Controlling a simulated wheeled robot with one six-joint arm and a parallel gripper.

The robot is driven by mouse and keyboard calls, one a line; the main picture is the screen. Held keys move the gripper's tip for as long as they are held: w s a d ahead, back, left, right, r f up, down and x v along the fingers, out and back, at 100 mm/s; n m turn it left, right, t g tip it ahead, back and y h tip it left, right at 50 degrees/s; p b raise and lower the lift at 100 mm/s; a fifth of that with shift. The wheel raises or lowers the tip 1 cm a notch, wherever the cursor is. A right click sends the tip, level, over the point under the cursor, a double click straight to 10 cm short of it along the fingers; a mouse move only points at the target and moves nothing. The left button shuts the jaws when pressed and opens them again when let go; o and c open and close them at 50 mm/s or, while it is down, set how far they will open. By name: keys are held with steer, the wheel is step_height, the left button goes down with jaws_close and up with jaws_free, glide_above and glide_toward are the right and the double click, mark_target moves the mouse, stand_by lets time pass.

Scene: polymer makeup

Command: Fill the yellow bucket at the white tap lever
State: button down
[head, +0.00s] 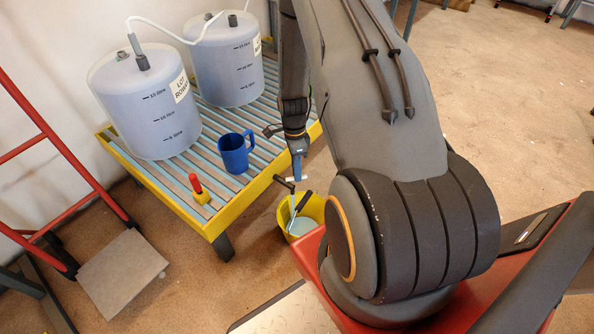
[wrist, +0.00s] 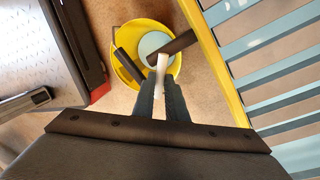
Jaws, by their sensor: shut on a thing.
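The yellow bucket (head: 312,207) stands on the floor beside the yellow-edged rack, with pale blue liquid (head: 301,226) in it. In the wrist view the bucket (wrist: 174,72) sits under a dark tap spout (wrist: 177,45). My gripper (head: 298,178) is shut on the white tap lever (wrist: 161,72), above the bucket. The dark tap (head: 283,183) sticks out from the rack's edge. A thin pale blue streak (head: 293,206) runs down from the tap into the bucket. The bucket's dark handle grip (wrist: 128,66) lies at its left side in the wrist view.
Two large translucent tanks (head: 145,105) with hoses stand on the slatted rack (head: 222,222). A blue mug (head: 233,153) and a red-handled valve or tool (head: 196,184) are on it too. A red hand truck (head: 68,155) stands at the left. Open floor lies at the right.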

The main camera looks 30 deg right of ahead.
steer(key=c, duration=1.8)
jaws_free()
steer(key=shift+o, duration=0.2)
steer(key=shift+r, duration=0.1)
step_height(320, 180, up, 8)
steer(key=w+p, duration=0.1)
steer(key=shift+w+d+f+p, duration=0.25)
steer(key=shift+p, duration=0.05)
